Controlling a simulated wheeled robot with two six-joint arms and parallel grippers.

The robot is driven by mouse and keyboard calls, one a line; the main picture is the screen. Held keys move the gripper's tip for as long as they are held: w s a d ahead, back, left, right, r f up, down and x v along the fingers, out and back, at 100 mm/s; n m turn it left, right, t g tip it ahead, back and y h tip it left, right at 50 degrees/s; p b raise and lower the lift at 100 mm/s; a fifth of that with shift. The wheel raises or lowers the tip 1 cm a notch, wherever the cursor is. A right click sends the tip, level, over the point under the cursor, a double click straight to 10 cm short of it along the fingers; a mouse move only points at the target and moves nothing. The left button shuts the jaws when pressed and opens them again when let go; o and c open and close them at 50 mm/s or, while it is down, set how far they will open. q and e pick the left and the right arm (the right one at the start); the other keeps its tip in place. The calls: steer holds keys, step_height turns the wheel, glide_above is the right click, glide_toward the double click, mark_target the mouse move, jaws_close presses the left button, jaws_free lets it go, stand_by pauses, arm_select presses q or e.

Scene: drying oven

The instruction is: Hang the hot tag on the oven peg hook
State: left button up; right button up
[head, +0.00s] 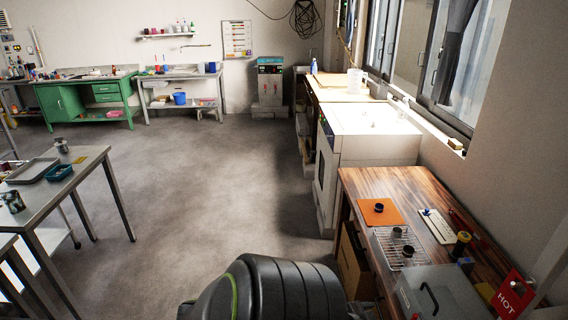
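The red hot tag (511,296), with white lettering reading HOT, is at the lower right corner, beside the wall and near a pale upright part. What holds it up cannot be made out. A white cabinet-like appliance (370,140) stands beyond the wooden bench. A grey box with a dark handle (438,297) sits at the near end of the bench, cut by the frame edge. I cannot tell which of these is the oven, and no peg hook can be made out. Neither of my grippers is in view.
A steel table (85,165) with trays stands left. The grey floor (190,200) between is clear.

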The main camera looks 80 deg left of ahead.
arm_select(q)
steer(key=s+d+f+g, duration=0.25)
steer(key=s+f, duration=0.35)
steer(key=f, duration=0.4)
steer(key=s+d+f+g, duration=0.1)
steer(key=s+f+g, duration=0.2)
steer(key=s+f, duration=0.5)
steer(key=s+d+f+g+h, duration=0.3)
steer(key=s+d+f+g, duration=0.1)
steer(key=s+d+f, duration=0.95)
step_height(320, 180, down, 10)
steer(key=b, duration=1)
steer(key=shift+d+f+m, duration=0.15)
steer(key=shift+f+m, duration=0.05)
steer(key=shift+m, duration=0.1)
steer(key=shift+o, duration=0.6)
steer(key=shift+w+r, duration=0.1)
